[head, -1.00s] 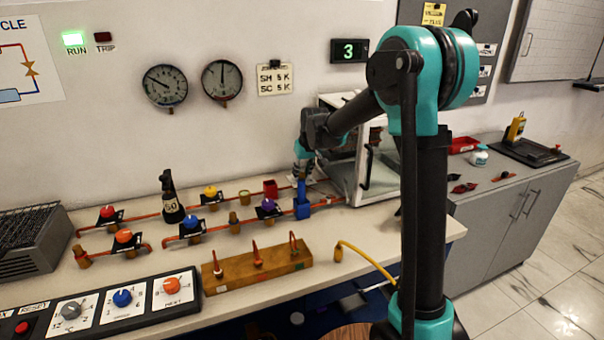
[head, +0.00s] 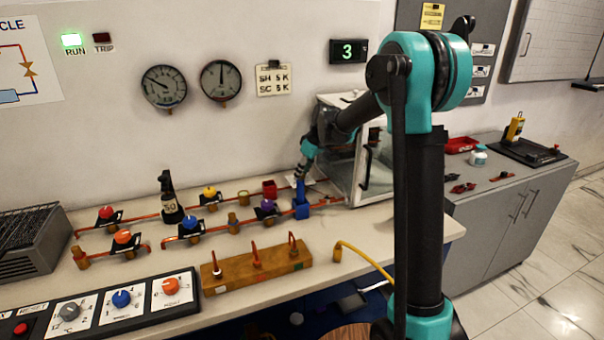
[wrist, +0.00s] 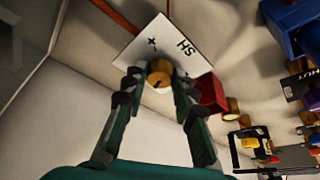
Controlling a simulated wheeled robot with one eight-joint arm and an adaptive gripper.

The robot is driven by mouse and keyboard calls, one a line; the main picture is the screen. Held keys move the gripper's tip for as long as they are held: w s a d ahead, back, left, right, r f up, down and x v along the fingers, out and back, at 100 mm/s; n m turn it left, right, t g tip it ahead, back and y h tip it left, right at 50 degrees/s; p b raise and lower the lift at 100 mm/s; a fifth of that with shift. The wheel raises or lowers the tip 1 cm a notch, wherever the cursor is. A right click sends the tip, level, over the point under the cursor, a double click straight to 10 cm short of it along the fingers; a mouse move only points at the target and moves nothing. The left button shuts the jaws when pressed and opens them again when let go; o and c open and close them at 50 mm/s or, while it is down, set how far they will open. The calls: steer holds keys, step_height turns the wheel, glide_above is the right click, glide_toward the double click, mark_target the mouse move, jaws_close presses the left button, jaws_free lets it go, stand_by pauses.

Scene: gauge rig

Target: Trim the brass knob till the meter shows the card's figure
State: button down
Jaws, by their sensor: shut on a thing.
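The brass knob (wrist: 160,72) sits on a white plate marked SH with a plus sign (wrist: 150,45) in the wrist view. My gripper (wrist: 159,76) is shut on it, one finger on each side. In the head view my gripper (head: 302,172) is at the bench back by the glass-fronted box, and I cannot make out the knob there. The meter (head: 348,51) on the wall shows a green 3. The card (head: 273,81) reads SH 5 K and SC 5 K.
The white box (head: 362,180) is close on the right. Pipes with coloured valve knobs run along the bench to the left.

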stand_by(0.3)
steer(key=c, duration=1.2)
jaws_free()
steer(key=v, duration=0.7)
steer(key=shift+r, duration=0.25)
steer(key=shift+s, duration=0.1)
